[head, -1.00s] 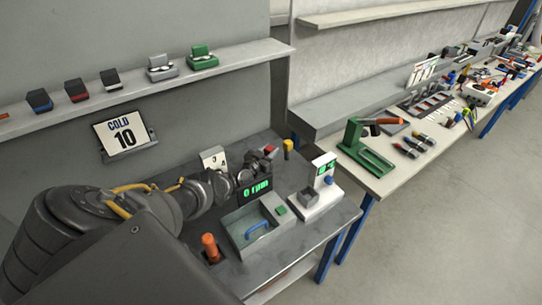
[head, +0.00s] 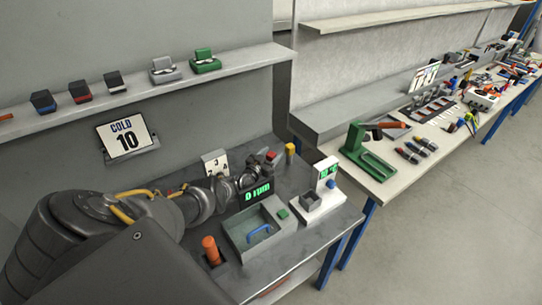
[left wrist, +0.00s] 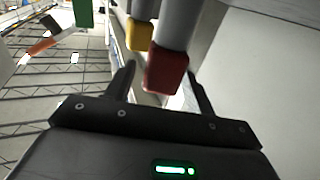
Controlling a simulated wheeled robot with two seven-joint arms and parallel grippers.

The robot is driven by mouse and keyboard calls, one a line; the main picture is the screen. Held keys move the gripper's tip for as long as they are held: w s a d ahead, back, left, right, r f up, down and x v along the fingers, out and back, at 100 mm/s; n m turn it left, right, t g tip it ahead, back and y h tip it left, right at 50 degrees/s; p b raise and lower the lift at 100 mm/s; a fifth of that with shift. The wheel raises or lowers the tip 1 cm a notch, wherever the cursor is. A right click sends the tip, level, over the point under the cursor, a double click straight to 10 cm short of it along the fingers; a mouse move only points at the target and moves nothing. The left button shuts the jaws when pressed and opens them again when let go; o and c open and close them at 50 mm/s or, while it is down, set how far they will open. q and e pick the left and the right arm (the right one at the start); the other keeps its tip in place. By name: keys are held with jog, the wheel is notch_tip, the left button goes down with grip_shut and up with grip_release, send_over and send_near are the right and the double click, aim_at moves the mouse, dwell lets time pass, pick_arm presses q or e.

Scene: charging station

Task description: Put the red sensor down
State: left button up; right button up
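The red sensor (head: 271,156) shows as a small red cap near the back of the dark bench, beside a yellow-capped piece (head: 290,149). In the left wrist view the red cap (left wrist: 166,70) on a grey cylinder lies between the finger tips, with a gap on its left side. A clear gap on the right side cannot be made out. My left gripper (head: 262,162) is at the red sensor, its fingers (left wrist: 160,75) apart. The sensor's lower part is hidden in the head view. My right gripper is not in view.
A display reading 0 rpm (head: 257,192), a grey tray with a blue handle (head: 236,236) and a white device (head: 326,191) stand close by on the bench. An orange cylinder (head: 210,247) stands near its front. A wall shelf (head: 160,85) runs above.

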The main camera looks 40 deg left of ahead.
pick_arm(q)
jog(key=shift+s+d+f, duration=0.2)
jog(key=shift+d+f, duration=0.05)
jog(key=shift+f, duration=0.25)
jog(key=shift+r, duration=0.2)
jog(key=s+r+p, duration=0.1)
jog(key=s+p, duration=0.7)
jog(key=s, duration=0.3)
jog(key=shift+s+d, duration=0.3)
jog(key=shift+d, duration=0.05)
